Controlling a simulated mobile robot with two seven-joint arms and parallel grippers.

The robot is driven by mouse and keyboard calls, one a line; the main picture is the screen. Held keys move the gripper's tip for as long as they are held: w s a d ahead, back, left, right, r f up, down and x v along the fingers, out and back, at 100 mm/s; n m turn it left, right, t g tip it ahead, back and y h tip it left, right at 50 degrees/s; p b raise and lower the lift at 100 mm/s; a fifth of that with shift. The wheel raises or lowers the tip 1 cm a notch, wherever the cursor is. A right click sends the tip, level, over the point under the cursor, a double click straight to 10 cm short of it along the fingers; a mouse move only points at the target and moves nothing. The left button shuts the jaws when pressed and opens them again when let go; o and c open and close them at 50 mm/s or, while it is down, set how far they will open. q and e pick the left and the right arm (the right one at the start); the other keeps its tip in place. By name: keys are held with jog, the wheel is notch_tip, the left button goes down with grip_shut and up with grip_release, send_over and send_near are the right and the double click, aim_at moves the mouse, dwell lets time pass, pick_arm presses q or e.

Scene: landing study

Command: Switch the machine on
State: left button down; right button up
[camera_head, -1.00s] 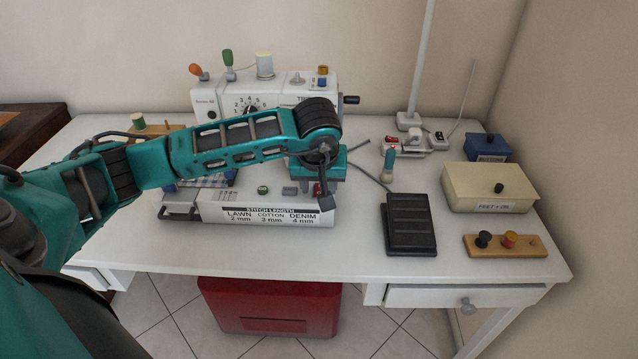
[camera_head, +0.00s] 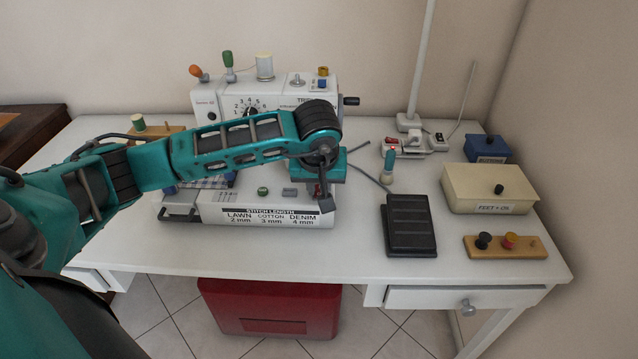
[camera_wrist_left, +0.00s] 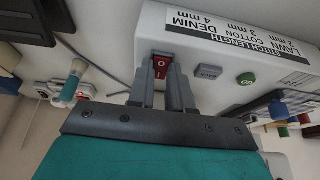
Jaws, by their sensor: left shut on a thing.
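The white sewing machine (camera_head: 208,100) stands at the back of the white table, with a stitch-length label along its base front. My left arm reaches across in front of it, and the left gripper (camera_head: 325,204) is at the right end of the base. In the left wrist view the two grey fingers of the gripper (camera_wrist_left: 163,80) are shut on a red rocker switch (camera_wrist_left: 161,64) marked O and I. The fingers flank the switch. A grey button (camera_wrist_left: 208,72) and a green button (camera_wrist_left: 245,79) sit beside it. My right gripper is not in view.
A black foot pedal (camera_head: 409,224) lies right of the machine. A beige box (camera_head: 470,192), a blue box (camera_head: 487,147) and a wooden spool holder (camera_head: 520,247) stand farther right. A power strip (camera_head: 435,141) lies behind the pedal. The table front is clear.

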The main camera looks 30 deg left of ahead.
pick_arm(q)
jog(key=shift+w+a+r+g+p, duration=0.1)
jog(key=shift+w+r+g+p, duration=0.1)
jog(key=shift+g+p, duration=0.15)
jog(key=shift+w+a+g+h, duration=0.1)
jog(key=shift+g+h, duration=0.3)
jog(key=shift+g, duration=0.05)
jog(key=shift+w+a+f+g+h, duration=0.1)
jog(key=shift+w+g+h, duration=0.1)
jog(key=shift+g+h, duration=0.35)
jog(key=shift+w+g+h, duration=0.1)
jog(key=shift+g+h, duration=0.15)
jog(key=shift+g, duration=0.5)
jog(key=c, duration=1)
grip_release()
jog(key=shift+c, duration=0.2)
